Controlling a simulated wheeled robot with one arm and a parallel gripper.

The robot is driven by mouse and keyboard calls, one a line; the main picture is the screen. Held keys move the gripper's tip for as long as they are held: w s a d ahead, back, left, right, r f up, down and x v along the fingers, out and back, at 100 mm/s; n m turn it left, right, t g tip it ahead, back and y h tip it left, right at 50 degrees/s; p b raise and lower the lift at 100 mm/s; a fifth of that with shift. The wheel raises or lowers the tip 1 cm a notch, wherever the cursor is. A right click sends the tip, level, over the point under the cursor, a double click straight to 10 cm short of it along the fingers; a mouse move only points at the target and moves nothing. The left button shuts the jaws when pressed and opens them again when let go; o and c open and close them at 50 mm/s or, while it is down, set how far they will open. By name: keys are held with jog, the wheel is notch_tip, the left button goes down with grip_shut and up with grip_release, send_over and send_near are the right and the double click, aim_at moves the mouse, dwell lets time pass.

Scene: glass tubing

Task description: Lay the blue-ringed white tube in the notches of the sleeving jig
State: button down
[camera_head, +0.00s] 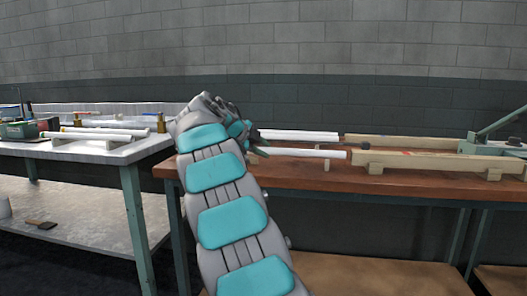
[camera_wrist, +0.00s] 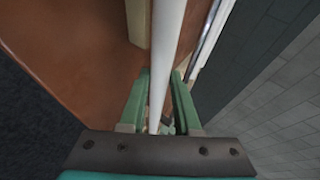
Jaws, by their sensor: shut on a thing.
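My gripper (camera_wrist: 161,76) has its green fingers on both sides of a white tube (camera_wrist: 168,45) and is shut on it. In the head view this tube (camera_head: 312,153) sticks out to the right of my gripper (camera_head: 252,144), over the brown bench, roughly level. No blue ring shows on its visible part. My arm hides most of the gripper and the tube's left end. Long wooden beams on small blocks stand to the right, one in front (camera_head: 440,162) and one behind (camera_head: 400,143). I cannot tell which is the sleeving jig, and no notches are clear.
Another white tube (camera_head: 300,135) lies behind the held one. A green lever device (camera_head: 497,147) stands at the bench's right. The brown bench top (camera_head: 310,177) is clear in front. A left bench (camera_head: 95,152) carries white tubes (camera_head: 110,132) and brass fittings (camera_head: 161,122).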

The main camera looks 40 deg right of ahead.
jog(key=shift+f+b, duration=0.3)
jog(key=shift+b, duration=0.05)
jog(key=c, duration=0.6)
grip_release()
jog(key=shift+r, duration=0.2)
jog(key=r+p, duration=0.1)
jog(key=p, duration=0.2)
jog(key=shift+r, duration=0.2)
jog(key=b+v, duration=0.2)
jog(key=v, duration=0.9)
jog(key=shift+s+a, duration=0.15)
jog(key=shift+a, duration=0.3)
